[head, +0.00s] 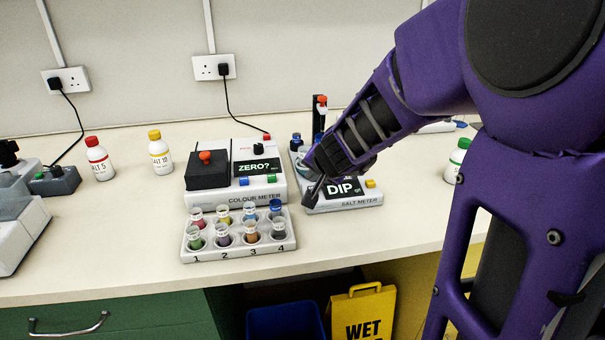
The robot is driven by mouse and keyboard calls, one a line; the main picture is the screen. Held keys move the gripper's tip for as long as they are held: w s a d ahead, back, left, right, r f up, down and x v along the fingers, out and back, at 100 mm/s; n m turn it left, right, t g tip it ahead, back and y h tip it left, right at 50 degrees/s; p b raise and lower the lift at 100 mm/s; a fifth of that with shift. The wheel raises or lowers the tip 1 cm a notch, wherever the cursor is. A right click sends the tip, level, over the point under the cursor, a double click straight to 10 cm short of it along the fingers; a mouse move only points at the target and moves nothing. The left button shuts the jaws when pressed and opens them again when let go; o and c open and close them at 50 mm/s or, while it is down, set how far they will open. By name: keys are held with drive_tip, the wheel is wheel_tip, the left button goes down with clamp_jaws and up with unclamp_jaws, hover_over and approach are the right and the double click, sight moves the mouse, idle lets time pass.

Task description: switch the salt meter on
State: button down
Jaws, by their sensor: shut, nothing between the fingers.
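The salt meter (362,201) stands right of the middle of the bench, a white box with its name on the front edge. Its display (342,190) is lit and reads "DIP". A yellow button (370,183) is right of the display. My gripper (314,196) is shut and empty, pointing down at the meter's left front, beside the display. I cannot tell whether it touches the meter. My gripper and arm hide much of the meter's top and any controls there.
The colour meter (262,190), reading "ZERO?", stands close on the left. A rack (188,254) of several vials is in front of it. Salt bottles (161,155) stand further left. A green-capped bottle (455,163) is to the right. The front bench between rack and edge is clear.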

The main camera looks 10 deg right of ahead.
wheel_tip(320, 180, up, 6)
drive_tip(key=p, duration=0.5)
drive_tip(key=shift+p, duration=0.3)
